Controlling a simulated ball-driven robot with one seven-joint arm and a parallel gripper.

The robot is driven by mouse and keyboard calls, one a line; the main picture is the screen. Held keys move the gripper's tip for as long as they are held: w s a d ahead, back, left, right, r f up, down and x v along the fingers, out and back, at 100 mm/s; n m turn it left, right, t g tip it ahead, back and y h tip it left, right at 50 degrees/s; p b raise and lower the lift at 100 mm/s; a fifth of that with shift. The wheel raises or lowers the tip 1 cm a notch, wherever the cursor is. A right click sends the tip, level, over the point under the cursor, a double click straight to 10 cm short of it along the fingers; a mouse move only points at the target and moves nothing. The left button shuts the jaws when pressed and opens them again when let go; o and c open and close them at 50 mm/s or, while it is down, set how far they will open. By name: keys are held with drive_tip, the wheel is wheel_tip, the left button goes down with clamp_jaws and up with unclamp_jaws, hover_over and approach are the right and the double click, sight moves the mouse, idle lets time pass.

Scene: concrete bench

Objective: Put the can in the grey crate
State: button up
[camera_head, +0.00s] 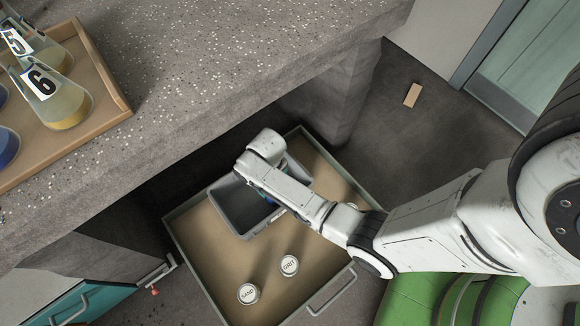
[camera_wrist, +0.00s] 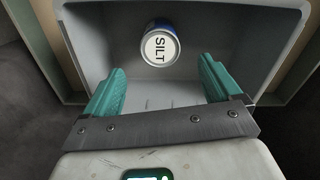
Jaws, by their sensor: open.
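The drawer (camera_head: 212,268) also holds cans marked SAND (camera_head: 248,293) and GRIT (camera_head: 289,265), in front of the crate. The speckled bench top (camera_head: 190,70) overhangs behind, with a wooden tray (camera_head: 95,55) of flasks at upper left. A small tan block (camera_head: 412,95) lies on the floor.

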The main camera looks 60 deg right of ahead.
drive_tip(key=shift+s+a+r, duration=0.2)
drive_tip(key=shift+a, duration=0.05)
drive_tip(key=s+a+r+n, duration=0.1)
drive_tip(key=s+a+r, duration=0.1)
drive_tip(key=s+r, duration=0.5)
drive_tip(key=s+a+r+n+t, duration=0.1)
drive_tip(key=s+r, duration=0.6)
drive_tip(key=r, duration=0.3)
drive_tip(key=shift+s+a, duration=0.2)
drive_tip(key=shift+a, duration=0.2)
drive_tip(key=shift+f, duration=0.1)
